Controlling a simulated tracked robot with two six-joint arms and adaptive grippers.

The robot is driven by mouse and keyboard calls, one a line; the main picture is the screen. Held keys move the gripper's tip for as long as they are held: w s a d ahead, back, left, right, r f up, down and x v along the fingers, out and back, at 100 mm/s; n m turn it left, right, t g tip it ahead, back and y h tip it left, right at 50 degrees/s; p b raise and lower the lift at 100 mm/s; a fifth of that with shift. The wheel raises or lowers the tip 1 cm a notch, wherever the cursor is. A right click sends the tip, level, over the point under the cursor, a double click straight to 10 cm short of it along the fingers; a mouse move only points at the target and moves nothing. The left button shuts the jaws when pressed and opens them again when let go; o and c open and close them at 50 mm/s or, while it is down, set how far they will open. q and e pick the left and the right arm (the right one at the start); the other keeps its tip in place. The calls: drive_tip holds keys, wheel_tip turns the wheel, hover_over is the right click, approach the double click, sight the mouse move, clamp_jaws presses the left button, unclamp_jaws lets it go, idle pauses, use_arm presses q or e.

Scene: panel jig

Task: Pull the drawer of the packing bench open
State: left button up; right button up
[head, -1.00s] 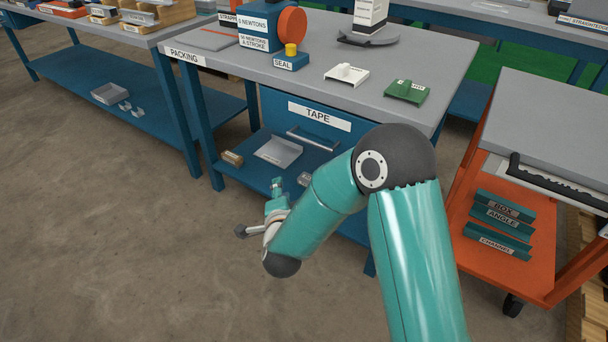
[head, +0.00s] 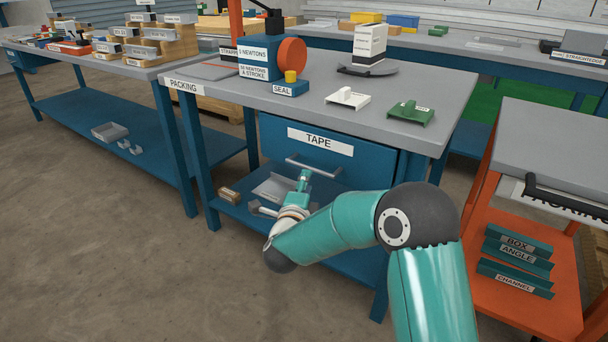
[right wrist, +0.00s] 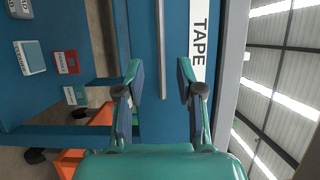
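The packing bench (head: 440,95) has a blue drawer (head: 275,137) with a white TAPE label (head: 320,142) under its grey top. The drawer front looks shut, close under the top. A pale bar handle (head: 314,167) runs across the front below the label. My right gripper (head: 304,178) is just in front of and below the handle. In the right wrist view my right gripper (right wrist: 160,78) is open and empty. The handle (right wrist: 161,45) lines up with the gap between its fingers, ahead of the tips; contact is not visible. My left gripper is out of view.
A lower shelf (head: 230,207) under the drawer holds a tray and small parts, partly behind my arm. An orange cart (head: 535,305) stands to the right. Another bench (head: 110,62) stands to the left. The floor (head: 110,240) in front is clear.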

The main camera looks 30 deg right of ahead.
drive_tip(key=x, duration=0.7)
drive_tip(key=shift+w+d+f+b, duration=0.1)
drive_tip(key=shift+w+b, duration=0.05)
drive_tip(key=shift+b, duration=0.25)
clamp_jaws()
